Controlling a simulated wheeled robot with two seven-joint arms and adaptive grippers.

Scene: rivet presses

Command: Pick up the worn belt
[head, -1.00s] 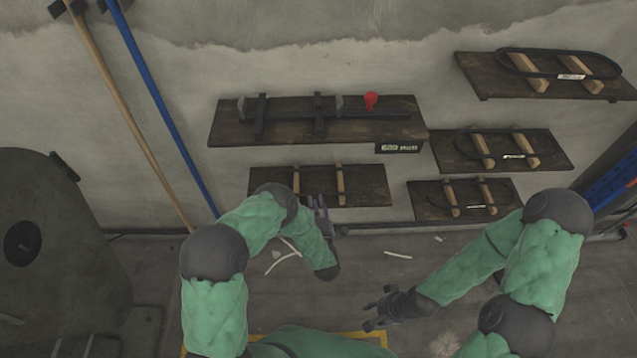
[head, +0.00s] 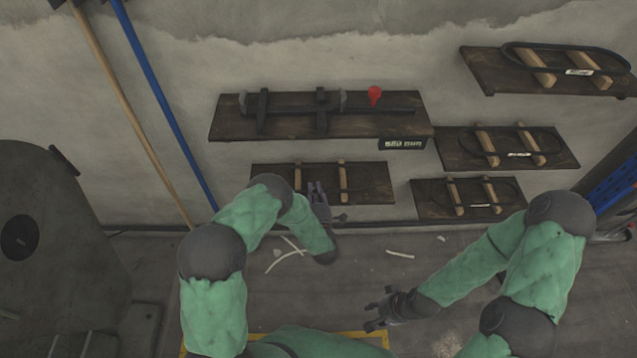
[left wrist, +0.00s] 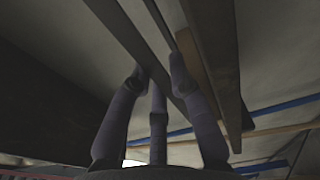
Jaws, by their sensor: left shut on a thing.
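A dark belt (left wrist: 125,30) runs as a flat band between the fingers of my left gripper (left wrist: 155,82) in the left wrist view. In the head view my left gripper (head: 319,190) is at the front of the lower left wooden shelf (head: 372,183), beside its right peg (head: 342,178). It is shut on the belt, which is hard to make out against the dark board there. Wear on the belt cannot be seen. My right gripper (head: 378,310) is low at the centre, away from the shelves, with its fingers apart and empty.
Belts on pegs sit on the upper right shelf (head: 482,75), middle right shelf (head: 455,150) and lower right shelf (head: 428,200). A wider shelf (head: 228,118) with a red item (head: 374,95) is above my left gripper. Pale scraps (head: 400,254) lie on the floor.

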